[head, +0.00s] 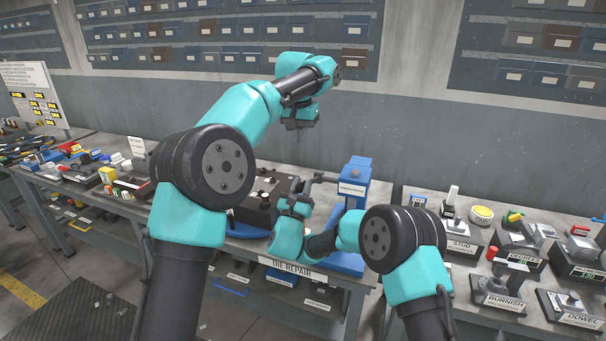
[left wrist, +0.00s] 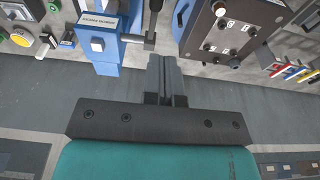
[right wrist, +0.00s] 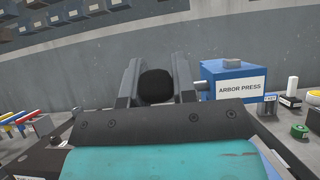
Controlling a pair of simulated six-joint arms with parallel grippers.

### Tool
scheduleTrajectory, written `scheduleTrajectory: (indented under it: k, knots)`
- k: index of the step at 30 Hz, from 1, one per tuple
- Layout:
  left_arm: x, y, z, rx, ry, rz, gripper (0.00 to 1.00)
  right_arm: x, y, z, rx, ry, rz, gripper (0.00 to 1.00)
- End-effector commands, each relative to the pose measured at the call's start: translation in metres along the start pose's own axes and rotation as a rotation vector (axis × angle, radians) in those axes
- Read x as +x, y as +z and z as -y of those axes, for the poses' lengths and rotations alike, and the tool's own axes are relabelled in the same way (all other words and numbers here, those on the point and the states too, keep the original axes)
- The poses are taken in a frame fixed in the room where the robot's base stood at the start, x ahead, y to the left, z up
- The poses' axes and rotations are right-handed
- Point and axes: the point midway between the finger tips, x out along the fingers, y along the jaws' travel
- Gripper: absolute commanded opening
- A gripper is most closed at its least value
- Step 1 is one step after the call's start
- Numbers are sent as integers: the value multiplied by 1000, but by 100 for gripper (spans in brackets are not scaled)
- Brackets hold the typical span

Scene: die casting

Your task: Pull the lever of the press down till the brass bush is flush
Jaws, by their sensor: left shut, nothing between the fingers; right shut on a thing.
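The blue arbor press (head: 357,178) stands at the right end of the middle bench, and its labelled head also shows in the right wrist view (right wrist: 233,76). Its lever (head: 325,177) reaches out to the left of the press head. My right gripper (head: 304,200) is shut on the black lever knob (right wrist: 157,86), which sits between its fingers. I cannot make out the brass bush in any view.
A dark box with knobs (head: 265,197) stands left of the press, close to my right gripper. The right bench (head: 425,205) holds several labelled fixtures. Tools and small parts crowd the left bench (head: 75,160). The air around my left gripper is clear.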

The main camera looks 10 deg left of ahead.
Motion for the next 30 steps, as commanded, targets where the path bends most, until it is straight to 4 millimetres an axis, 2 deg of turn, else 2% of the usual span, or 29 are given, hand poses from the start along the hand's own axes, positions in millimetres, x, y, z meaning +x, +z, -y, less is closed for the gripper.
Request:
scheduleTrajectory:
  k: [1,5,17,23,30]
  knots:
    - [-9,1,-4,-1,-1,3,0,0,0,0,0,-1,-1,0]
    - [-20,4,-9,-3,-4,13,0,0,0,0,0,-1,-1,0]
    - [-18,4,-8,-4,-5,15,0,0,0,0,0,-1,0,0]
    - [-3,4,-8,-4,-6,17,0,0,0,0,0,-1,0,0]
    - [35,6,-8,-3,-6,18,0,0,0,0,0,-1,0,0]
